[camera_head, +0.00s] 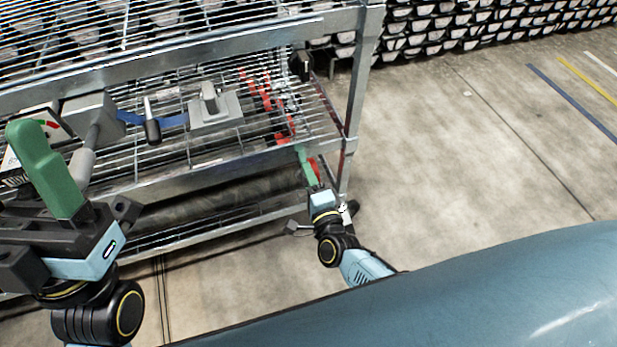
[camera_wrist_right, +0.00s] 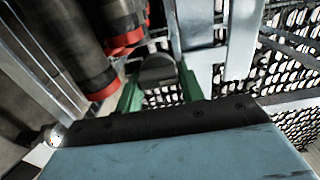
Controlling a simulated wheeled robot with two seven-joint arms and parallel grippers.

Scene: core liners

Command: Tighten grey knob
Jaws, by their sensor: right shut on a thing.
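In the right wrist view a dark grey rounded knob (camera_wrist_right: 157,68) sits between the two green fingers of my right gripper (camera_wrist_right: 159,88), which is shut on it. In the head view my right gripper (camera_head: 307,163) reaches up to the front edge of the rack, near its right post. The knob it holds cannot be made out there. My left gripper (camera_head: 45,165) is large at the left of the head view, its green fingers pointing up in front of the rack. Its fingers overlap, so I cannot tell whether it is open.
The metal wire rack (camera_head: 230,155) carries a grey clamp-like block (camera_head: 215,108), a black-tipped lever (camera_head: 152,130) and a black knob (camera_head: 301,64). Dark tubes with red bands (camera_wrist_right: 100,85) lie close left of the right gripper. The concrete floor (camera_head: 450,170) at right is clear.

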